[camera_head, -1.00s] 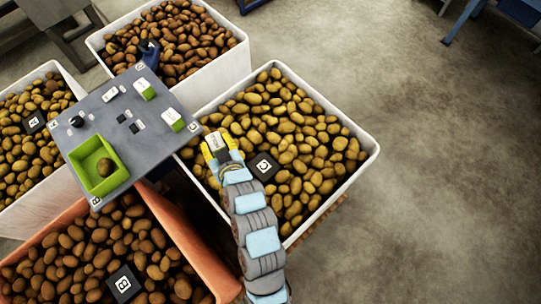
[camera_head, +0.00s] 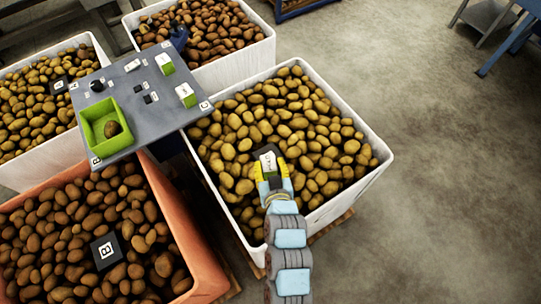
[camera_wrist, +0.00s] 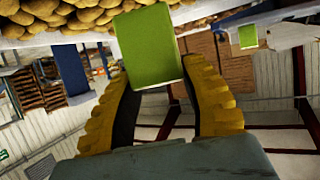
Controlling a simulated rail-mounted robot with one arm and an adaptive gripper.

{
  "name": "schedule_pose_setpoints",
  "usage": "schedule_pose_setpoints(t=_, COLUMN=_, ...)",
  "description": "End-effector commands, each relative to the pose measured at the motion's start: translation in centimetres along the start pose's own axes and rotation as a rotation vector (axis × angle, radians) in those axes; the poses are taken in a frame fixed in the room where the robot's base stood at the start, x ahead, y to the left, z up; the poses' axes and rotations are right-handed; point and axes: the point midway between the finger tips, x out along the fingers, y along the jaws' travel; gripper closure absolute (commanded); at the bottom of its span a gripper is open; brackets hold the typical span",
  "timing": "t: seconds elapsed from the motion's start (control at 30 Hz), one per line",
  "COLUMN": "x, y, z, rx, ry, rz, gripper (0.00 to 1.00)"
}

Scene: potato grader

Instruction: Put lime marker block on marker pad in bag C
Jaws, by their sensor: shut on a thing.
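My gripper (camera_head: 272,172), yellow-fingered, is shut on the lime marker block (camera_wrist: 148,45), which shows lime between the fingers in the wrist view. In the head view, the white lettered top of the block (camera_head: 268,161) shows at the fingertips. The gripper is over the potatoes of bag C (camera_head: 372,180), the white-walled bag on the right. A dark edge of the marker pad (camera_head: 257,154) shows around the block; the rest of the pad, including its letter, is hidden. I cannot tell whether the block touches the pad.
A grey table (camera_head: 150,112) at left bears a green tray (camera_head: 88,130) with one potato, and other lime blocks with white tops (camera_head: 186,96). An orange bag (camera_head: 190,235) with pad B (camera_head: 106,250) is at lower left. More white bags stand behind.

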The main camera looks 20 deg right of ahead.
Motion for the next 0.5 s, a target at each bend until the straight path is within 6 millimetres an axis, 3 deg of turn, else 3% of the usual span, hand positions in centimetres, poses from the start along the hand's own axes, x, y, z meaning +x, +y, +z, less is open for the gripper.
schedule_pose_setpoints(t=0.5, x=6.0, y=1.1, z=0.5, rx=0.001, ry=0.004, rz=0.000, gripper=0.93)
